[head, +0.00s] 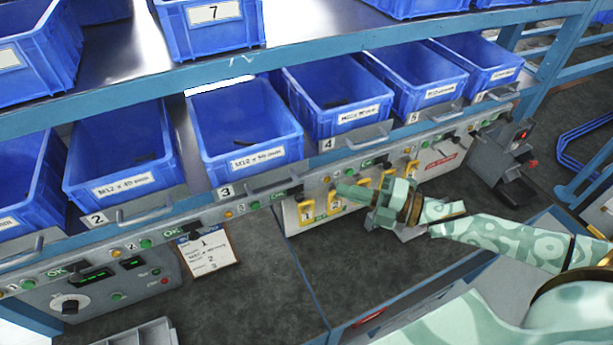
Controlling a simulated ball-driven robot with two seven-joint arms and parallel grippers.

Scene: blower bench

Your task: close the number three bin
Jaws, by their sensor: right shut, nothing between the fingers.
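The number three bin (245,125) is a blue open-topped box with a white front label, in the lower shelf row between bins 2 and 4. The "3" plate (226,191) and grey handle (275,183) are under its front. Its front stands a little further out than its neighbours, and a bright gap shows behind its rear edge. My right gripper (345,189) is shut and empty. It points left in front of the button rail, to the right of and below bin 3's handle, apart from it. My left gripper is out of view.
Bin 2 (120,160) and bin 4 (335,95) flank it. The rail (240,208) carries buttons and green OK lights. Yellow numbered tags (306,212) hang near my gripper. A clipboard card (208,252) hangs below. The upper shelf edge (290,55) runs above the row.

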